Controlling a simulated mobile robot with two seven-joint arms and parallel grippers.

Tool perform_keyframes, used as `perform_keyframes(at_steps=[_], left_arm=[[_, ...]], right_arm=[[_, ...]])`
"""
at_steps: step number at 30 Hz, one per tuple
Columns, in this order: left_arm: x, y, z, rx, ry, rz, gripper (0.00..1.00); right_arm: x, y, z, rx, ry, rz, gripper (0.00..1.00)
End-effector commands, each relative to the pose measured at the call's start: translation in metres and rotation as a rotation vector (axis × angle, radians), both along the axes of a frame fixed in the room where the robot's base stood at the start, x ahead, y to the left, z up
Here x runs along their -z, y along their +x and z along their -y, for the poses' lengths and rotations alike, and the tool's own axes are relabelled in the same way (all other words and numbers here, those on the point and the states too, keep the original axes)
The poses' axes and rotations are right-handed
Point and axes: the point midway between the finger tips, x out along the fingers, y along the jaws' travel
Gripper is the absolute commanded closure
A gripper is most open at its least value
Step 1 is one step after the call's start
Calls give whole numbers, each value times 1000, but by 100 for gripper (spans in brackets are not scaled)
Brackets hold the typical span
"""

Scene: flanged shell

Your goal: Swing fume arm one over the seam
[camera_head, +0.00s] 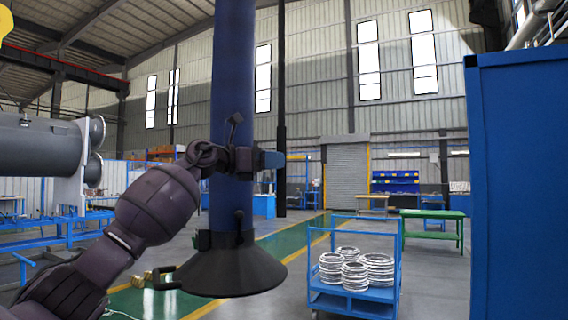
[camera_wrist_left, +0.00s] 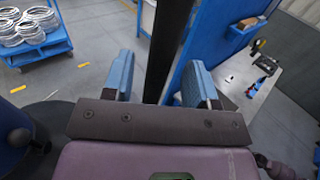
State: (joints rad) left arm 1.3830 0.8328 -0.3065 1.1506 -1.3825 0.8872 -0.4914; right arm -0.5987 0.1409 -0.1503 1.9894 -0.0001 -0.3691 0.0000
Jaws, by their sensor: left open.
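The fume arm (camera_head: 232,85) is a thick blue tube that hangs upright in the middle of the head view. Its black cone hood (camera_head: 232,272) is at the bottom, with a handle on the left side. My left gripper (camera_head: 270,160) is in front of the tube, well above the hood, with blue fingers pointing right. In the left wrist view my left gripper (camera_wrist_left: 158,78) is open and empty, and the tube (camera_wrist_left: 12,140) is at the left edge. The grey flanged shell (camera_head: 38,148) is at the far left of the head view. I cannot make out the seam.
A thin dark post (camera_head: 281,100) stands right of the tube; a dark post (camera_wrist_left: 162,45) shows beyond my open fingers. A blue cart (camera_head: 352,305) with white rings is at lower middle. A tall blue cabinet (camera_head: 520,190) fills the right. The green floor lane (camera_head: 150,302) is mostly clear.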

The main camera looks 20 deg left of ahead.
Motion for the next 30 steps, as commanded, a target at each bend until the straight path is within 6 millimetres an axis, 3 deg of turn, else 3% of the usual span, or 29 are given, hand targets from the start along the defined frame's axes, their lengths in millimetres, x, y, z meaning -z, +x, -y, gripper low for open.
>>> perform_keyframes(at_steps=[6, 12, 30], left_arm=[[1, -25, -31, -3, 1, 0, 47], [1, -38, -47, -2, 1, 1, 47], [0, -42, -51, 0, -1, 1, 47]], right_arm=[[3, 3, -1, -2, 0, 2, 100], [5, 1, 0, -2, 0, 0, 100], [5, -5, 1, 1, -3, -10, 100]])
